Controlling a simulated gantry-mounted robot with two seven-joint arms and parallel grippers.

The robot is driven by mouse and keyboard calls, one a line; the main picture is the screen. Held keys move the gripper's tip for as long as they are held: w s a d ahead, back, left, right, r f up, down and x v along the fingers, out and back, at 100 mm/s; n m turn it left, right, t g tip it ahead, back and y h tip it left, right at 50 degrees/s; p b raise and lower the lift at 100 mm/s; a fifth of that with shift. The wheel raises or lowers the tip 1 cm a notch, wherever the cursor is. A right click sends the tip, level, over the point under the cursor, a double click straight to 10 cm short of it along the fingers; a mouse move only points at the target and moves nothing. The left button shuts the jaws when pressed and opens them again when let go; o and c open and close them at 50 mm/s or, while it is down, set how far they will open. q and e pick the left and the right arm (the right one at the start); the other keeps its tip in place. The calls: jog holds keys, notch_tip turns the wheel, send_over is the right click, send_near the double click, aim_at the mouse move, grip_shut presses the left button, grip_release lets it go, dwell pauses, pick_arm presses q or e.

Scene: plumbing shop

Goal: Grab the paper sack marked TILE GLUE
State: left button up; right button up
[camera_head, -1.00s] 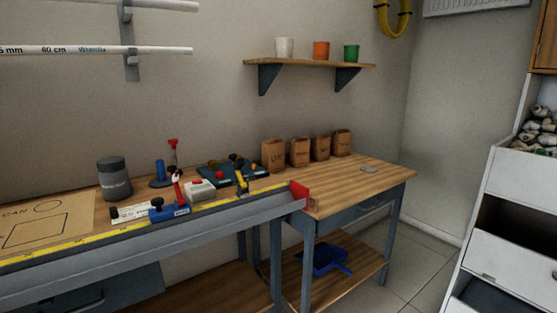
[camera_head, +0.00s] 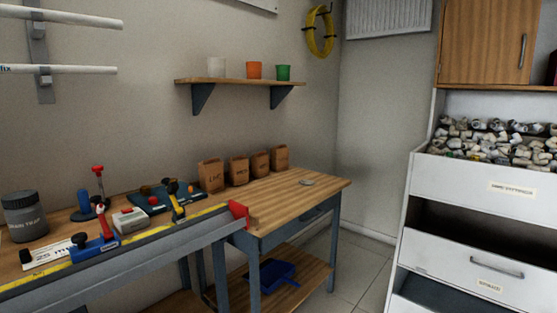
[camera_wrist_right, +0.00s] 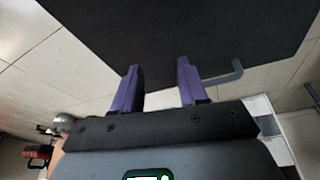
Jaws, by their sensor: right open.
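Several brown paper sacks stand upright in a row at the back of the wooden workbench, against the wall, in the head view. The leftmost sack (camera_head: 211,175) carries dark lettering that seems to read LIME. The second sack (camera_head: 239,171), the third sack (camera_head: 260,164) and the rightmost sack (camera_head: 279,158) have print too small to read, so I cannot tell which is marked TILE GLUE. My right gripper (camera_wrist_right: 160,85) shows in the right wrist view with its two purple fingers apart and nothing between them. My left gripper is in neither view.
A yellow-edged rail with a red end stop (camera_head: 239,214) and tools lie left. A shelf (camera_head: 235,81) with cups hangs above. White drawers (camera_head: 480,200) stand right.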

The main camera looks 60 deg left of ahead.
dwell(0.5)
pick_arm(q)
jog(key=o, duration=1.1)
